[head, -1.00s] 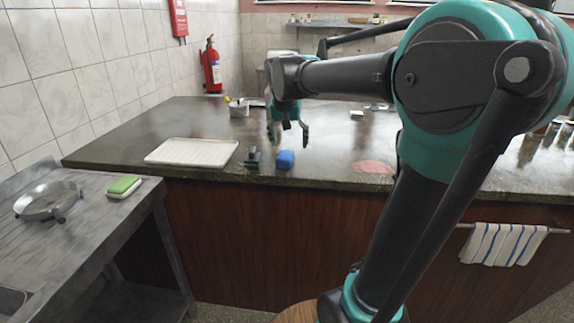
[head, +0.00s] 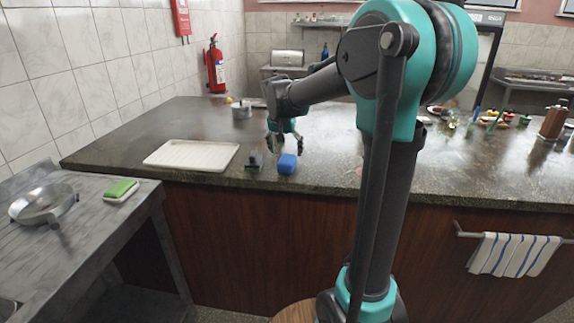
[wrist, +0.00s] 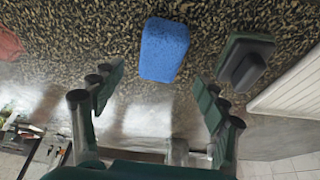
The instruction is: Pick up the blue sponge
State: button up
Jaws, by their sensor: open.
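The blue sponge (head: 287,163) lies on the dark stone counter (head: 330,175) near its front edge. In the wrist view the sponge (wrist: 164,50) is a blue block at the top middle, ahead of the fingertips and between their lines. My gripper (head: 285,146) is above the counter, just behind the sponge in the head view. In the wrist view my gripper (wrist: 158,90) has its fingers spread wide with nothing between them. The sponge is apart from both fingers.
A dark green-black block (head: 253,163) lies just left of the sponge; it also shows in the wrist view (wrist: 243,62). A white ribbed tray (head: 192,155) is further left. A reddish item (wrist: 9,43) lies at the wrist view's left edge. A green sponge (head: 121,188) is on the side table.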

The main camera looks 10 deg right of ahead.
aim_at(287, 158)
jog(key=shift+s+x, duration=0.15)
jog(key=shift+x, duration=1.2)
jog(key=shift+s+x, duration=0.15)
jog(key=shift+x, duration=1.2)
jog(key=shift+f, duration=0.1)
jog(key=shift+a, duration=0.1)
jog(key=c, duration=1.1)
notch_tip(287, 158, up, 20)
